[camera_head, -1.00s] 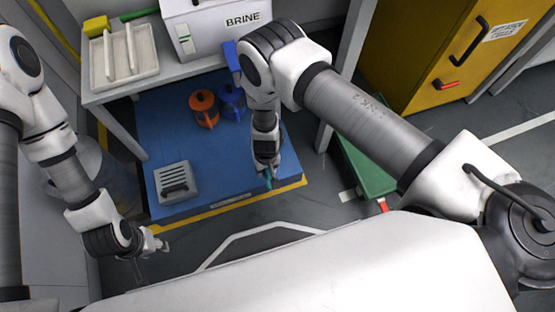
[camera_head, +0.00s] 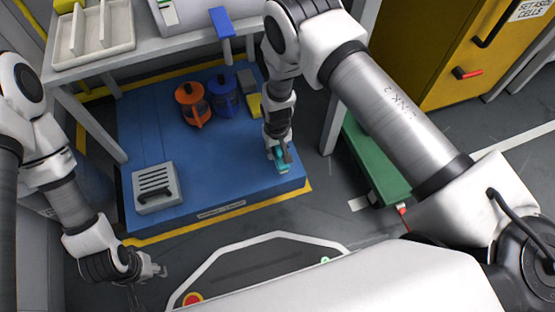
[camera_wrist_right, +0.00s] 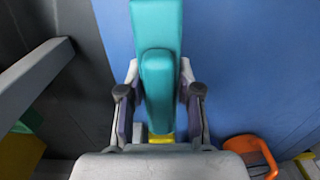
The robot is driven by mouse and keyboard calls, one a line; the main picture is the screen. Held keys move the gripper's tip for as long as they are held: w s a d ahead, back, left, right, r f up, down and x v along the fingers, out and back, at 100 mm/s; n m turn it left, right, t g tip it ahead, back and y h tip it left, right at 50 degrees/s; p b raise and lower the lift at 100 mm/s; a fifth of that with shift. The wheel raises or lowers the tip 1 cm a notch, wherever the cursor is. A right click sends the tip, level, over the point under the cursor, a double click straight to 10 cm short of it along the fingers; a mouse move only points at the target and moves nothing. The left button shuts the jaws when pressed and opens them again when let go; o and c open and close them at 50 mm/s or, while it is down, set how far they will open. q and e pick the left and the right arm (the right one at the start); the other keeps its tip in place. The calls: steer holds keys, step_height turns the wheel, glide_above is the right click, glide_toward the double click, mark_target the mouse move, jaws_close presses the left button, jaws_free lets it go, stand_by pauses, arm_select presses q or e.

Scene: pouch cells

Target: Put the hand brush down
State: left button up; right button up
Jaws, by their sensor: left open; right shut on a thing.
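The hand brush shows as a teal piece (camera_wrist_right: 158,75) between the fingers of my right gripper (camera_wrist_right: 160,105) in the right wrist view. In the head view the right gripper (camera_head: 279,158) is over the right front part of the blue platform (camera_head: 225,165), with a bit of teal at its tip. I cannot tell whether the brush touches the platform. The brush's bristles are not clearly visible. My left gripper (camera_head: 158,270) is open and empty at the lower left, off the platform.
On the platform stand an orange container (camera_head: 192,104), a blue container (camera_head: 223,95), a grey box with a handle (camera_head: 156,188) and a yellow item (camera_head: 254,105). A table (camera_head: 100,65) overhangs the back. A green box (camera_head: 375,165) stands to the right. The platform's front middle is clear.

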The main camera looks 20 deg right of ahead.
steer(key=f+b, duration=0.3)
steer(key=shift+w+d+f, duration=0.2)
steer(key=shift+w, duration=0.1)
steer(key=shift+f, duration=0.25)
steer(key=shift+r, duration=0.25)
steer(key=shift+c, duration=0.5)
steer(key=shift+f, duration=0.25)
steer(key=o, duration=1.1)
steer(key=shift+r, duration=0.1)
